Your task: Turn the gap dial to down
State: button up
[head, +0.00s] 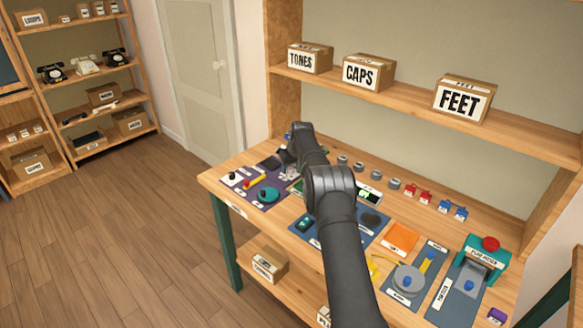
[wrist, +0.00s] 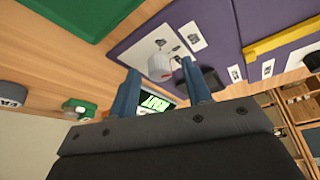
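In the wrist view a small pale grey knob (wrist: 160,66) with a reddish spot stands on a white plate (wrist: 143,47) on a purple mat (wrist: 208,20). I cannot read the plate's labels, so I cannot confirm that this is the gap dial. My gripper (wrist: 161,72) is open. Its two blue fingers are apart, with the knob showing between their tips; I cannot tell whether they touch it. In the head view my arm hides most of this spot, and the gripper's fingers are not clearly seen.
The bench also holds a teal dial (head: 267,194), an orange square (head: 400,238), a round grey dial (head: 408,280) and a teal press with a red button (head: 490,244). A small display (wrist: 157,102) shows between my fingers. A shelf with labelled boxes (head: 461,97) overhangs the back.

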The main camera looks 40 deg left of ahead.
grip_shut()
jog(key=shift+s+a+m+t+h, duration=0.1)
jog(key=shift+m+t+h, duration=0.2)
jog(key=shift+m, duration=0.8)
jog(key=shift+m+t+h, duration=0.2)
jog(key=shift+m+t, duration=0.2)
jog(key=shift+m, duration=0.7)
jog(key=shift+o, duration=0.3)
grip_release()
jog(key=v, duration=1.7)
jog(key=shift+r, duration=0.15)
